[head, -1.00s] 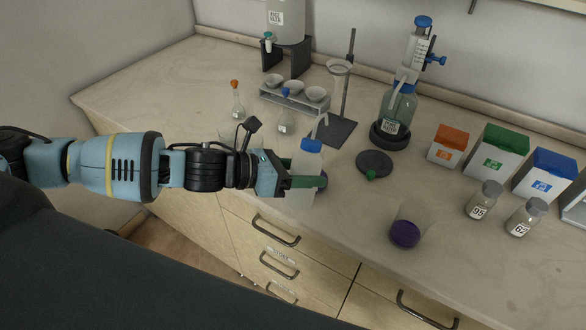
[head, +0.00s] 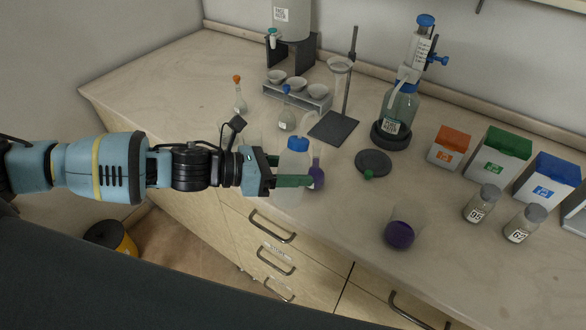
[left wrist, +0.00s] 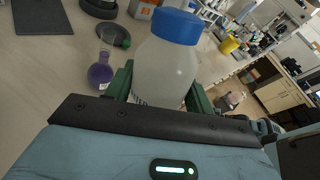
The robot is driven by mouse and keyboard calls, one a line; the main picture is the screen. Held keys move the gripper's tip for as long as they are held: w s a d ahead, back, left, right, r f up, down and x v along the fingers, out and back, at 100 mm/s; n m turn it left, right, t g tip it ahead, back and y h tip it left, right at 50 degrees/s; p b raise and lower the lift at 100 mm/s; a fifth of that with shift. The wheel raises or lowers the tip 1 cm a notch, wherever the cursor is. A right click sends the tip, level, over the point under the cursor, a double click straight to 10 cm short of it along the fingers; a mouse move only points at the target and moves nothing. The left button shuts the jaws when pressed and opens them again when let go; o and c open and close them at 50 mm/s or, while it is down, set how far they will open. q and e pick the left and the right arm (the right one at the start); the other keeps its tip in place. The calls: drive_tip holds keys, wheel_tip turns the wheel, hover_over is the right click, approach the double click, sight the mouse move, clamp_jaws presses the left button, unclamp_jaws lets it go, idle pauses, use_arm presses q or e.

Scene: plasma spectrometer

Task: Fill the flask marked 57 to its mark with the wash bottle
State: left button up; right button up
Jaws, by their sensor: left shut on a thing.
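The bottle and cap (left wrist: 175,27) fill the middle of the left wrist view, between the green fingers. A small flask with purple liquid (head: 317,177) stands just right of the bottle; it also shows in the left wrist view (left wrist: 101,74), apart from the bottle. I cannot read the number 57 on any flask. My right gripper is out of view.
Flasks with an orange stopper (head: 240,104) and a blue stopper (head: 287,121) stand behind. A green stopper (head: 368,174) lies by a dark round disc (head: 374,161). A stand base (head: 333,127) is further back.

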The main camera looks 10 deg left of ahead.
sight(288, 169)
use_arm(q)
drive_tip(key=shift+s+a+r+m+t+h, duration=0.25)
drive_tip(key=shift+s+r+m+t+h, duration=0.15)
drive_tip(key=shift+s+r+t, duration=0.15)
drive_tip(key=shift+s+a+r+m+t+h+b, duration=0.1)
drive_tip(key=shift+s+r+m+t+h+b, duration=0.35)
drive_tip(key=shift+b, duration=0.25)
drive_tip(key=shift+s+r+m, duration=0.15)
drive_tip(key=shift+r+m, duration=0.1)
drive_tip(key=shift+s+a+r+h+b, duration=0.1)
drive_tip(key=shift+r+h+b, duration=0.15)
drive_tip(key=shift+r+b, duration=0.15)
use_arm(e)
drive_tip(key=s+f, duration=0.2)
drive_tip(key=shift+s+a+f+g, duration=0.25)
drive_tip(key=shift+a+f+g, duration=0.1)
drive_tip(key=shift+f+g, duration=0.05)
